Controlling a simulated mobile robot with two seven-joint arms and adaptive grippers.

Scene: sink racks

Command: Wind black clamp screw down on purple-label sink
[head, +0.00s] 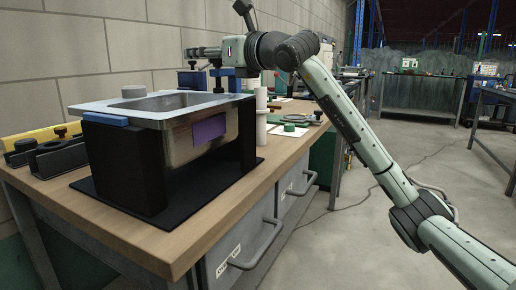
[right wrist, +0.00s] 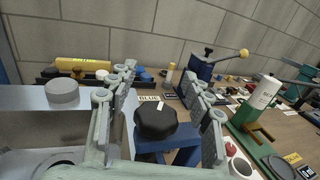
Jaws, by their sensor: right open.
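The metal sink (head: 165,107) with a purple label (head: 209,129) on its front sits on a black stand (head: 125,160) on the wooden bench. A blue clamp (head: 225,84) stands at the sink's far right corner. Its black screw knob (right wrist: 156,120) shows in the right wrist view, above the blue clamp body (right wrist: 178,145). My right gripper (right wrist: 163,100) is open, with a finger on each side of the knob in that view; I cannot tell whether they touch it. In the head view it is over the far rim. My left gripper is not in view.
A grey cylinder (head: 133,91) stands on the sink's rim. Another blue piece (head: 105,119) is at the near left corner. Black fixtures (head: 55,155) lie left of the sink, and a white cylinder (head: 261,118) stands to its right. The floor to the right is open.

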